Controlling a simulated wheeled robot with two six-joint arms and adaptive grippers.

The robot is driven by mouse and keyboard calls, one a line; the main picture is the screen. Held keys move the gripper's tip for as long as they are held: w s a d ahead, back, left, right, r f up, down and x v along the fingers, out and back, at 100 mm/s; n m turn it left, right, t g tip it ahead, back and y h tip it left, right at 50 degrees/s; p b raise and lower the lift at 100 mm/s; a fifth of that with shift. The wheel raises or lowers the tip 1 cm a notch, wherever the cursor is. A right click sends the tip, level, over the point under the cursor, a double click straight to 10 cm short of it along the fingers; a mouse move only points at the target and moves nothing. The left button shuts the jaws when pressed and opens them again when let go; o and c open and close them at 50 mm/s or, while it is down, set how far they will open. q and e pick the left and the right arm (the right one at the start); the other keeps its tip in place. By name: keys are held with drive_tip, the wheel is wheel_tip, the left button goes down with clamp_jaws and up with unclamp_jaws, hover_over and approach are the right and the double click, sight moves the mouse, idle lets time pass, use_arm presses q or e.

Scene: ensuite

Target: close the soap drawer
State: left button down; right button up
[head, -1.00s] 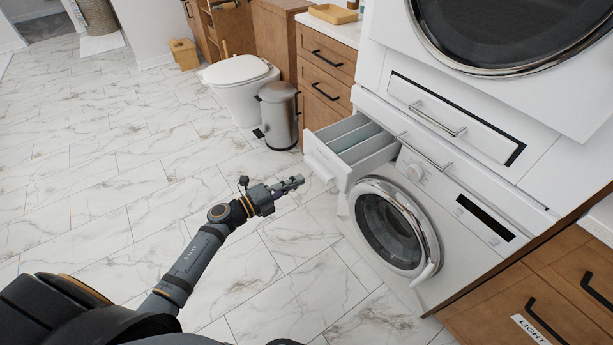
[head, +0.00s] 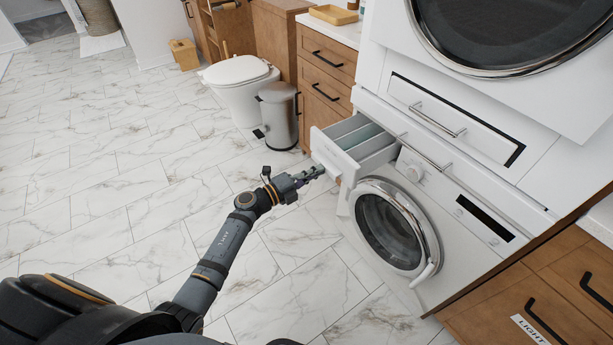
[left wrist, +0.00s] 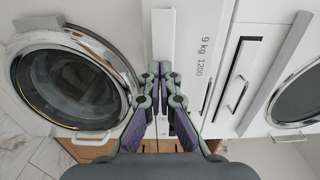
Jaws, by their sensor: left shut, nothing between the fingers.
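The soap drawer (head: 340,163) is a white drawer with grey-green compartments, pulled out from the upper left of the washing machine (head: 458,215). My left gripper (head: 318,172) is shut and empty, its fingertips at the drawer's front face in the head view. I cannot tell whether they touch it. In the left wrist view the shut fingers (left wrist: 160,72) point at a white panel (left wrist: 164,35), and the round washer door (left wrist: 75,82) is to the left. My right gripper is not in view.
A steel pedal bin (head: 279,115) and a white toilet (head: 240,85) stand beyond the drawer. Wooden cabinets (head: 326,75) line the wall beside the machine. A dryer (head: 500,40) sits above. The marble-look floor left of the machine is clear.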

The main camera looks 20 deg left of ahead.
sight(329, 165)
use_arm(q)
drive_tip(key=x, duration=0.5)
drive_tip(key=b+x, duration=0.2)
drive_tip(key=x, duration=0.5)
drive_tip(key=shift+f, duration=0.2)
drive_tip(key=b+x, duration=0.1)
drive_tip(key=x, duration=0.2)
drive_tip(key=shift+s+b, duration=0.1)
drive_tip(key=shift+b, duration=0.3)
drive_tip(key=shift+b+x, duration=0.5)
drive_tip(key=shift+x, duration=0.7)
drive_tip(key=shift+r, duration=0.45)
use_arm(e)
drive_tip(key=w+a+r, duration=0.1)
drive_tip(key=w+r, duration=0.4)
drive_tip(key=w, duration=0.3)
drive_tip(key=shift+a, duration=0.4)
